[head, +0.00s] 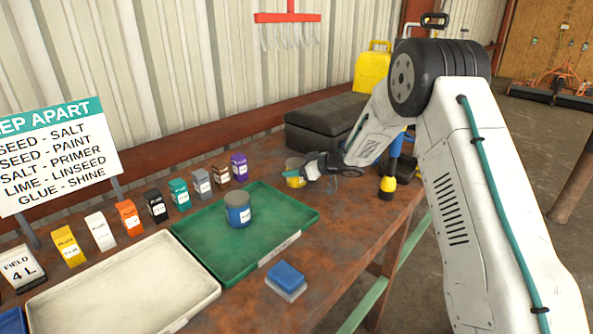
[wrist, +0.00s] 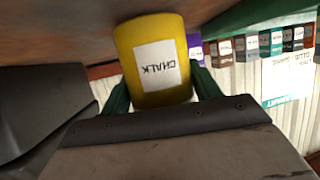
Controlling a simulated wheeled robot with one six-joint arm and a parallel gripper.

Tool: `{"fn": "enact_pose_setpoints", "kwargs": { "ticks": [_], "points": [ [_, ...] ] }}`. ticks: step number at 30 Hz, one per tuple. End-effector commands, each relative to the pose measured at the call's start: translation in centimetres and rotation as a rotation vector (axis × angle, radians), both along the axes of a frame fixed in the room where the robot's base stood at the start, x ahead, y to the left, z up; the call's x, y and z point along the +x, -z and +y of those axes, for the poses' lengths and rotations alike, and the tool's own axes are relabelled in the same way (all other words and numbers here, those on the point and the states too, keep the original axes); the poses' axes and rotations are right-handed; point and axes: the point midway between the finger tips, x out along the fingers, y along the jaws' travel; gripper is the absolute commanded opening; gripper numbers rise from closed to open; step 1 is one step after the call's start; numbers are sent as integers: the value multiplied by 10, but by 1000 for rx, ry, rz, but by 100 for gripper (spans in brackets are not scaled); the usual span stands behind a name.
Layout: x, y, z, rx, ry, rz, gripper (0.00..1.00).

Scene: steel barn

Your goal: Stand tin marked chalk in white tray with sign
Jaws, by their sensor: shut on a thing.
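A yellow tin (wrist: 155,60) with a white label reading CHALK fills the middle of the wrist view, upside down in that picture. My gripper (wrist: 160,92) is shut on it, with a green finger on each side. In the head view the yellow tin (head: 295,172) is at the rusty table's far part, beyond the green tray, partly hidden by my gripper (head: 308,170). I cannot tell whether it touches the table. The white tray (head: 125,290) lies at the front left and looks empty. The sign (head: 55,150), headed "...EP APART", stands behind it.
A green tray (head: 290,204) holds a blue tin (head: 237,210). Several coloured boxes stand in a row behind the trays. A blue sponge-like block (head: 286,278) lies at the front edge. A dark case (head: 325,125) and a yellow-and-black bottle (head: 387,187) flank my gripper.

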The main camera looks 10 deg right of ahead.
Motion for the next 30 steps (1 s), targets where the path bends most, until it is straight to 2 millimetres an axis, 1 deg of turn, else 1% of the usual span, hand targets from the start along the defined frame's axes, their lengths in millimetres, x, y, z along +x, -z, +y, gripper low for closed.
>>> {"fn": "enact_pose_setpoints", "kwargs": {
  "ticks": [1,11,12,14,21,24,28,30],
  "points": [
    [0,3,0,0,0,-1,33],
    [0,6,0,-1,-1,-2,33],
    [0,6,0,-1,-1,-2,68],
    [0,6,0,-1,-1,-2,84],
    [0,6,0,-1,-1,-2,84],
    [0,3,0,-1,0,-3,84],
    [-9,-3,-11,-1,3,-2,84],
    [-18,-8,-20,-1,3,-2,84]
  ]
}}
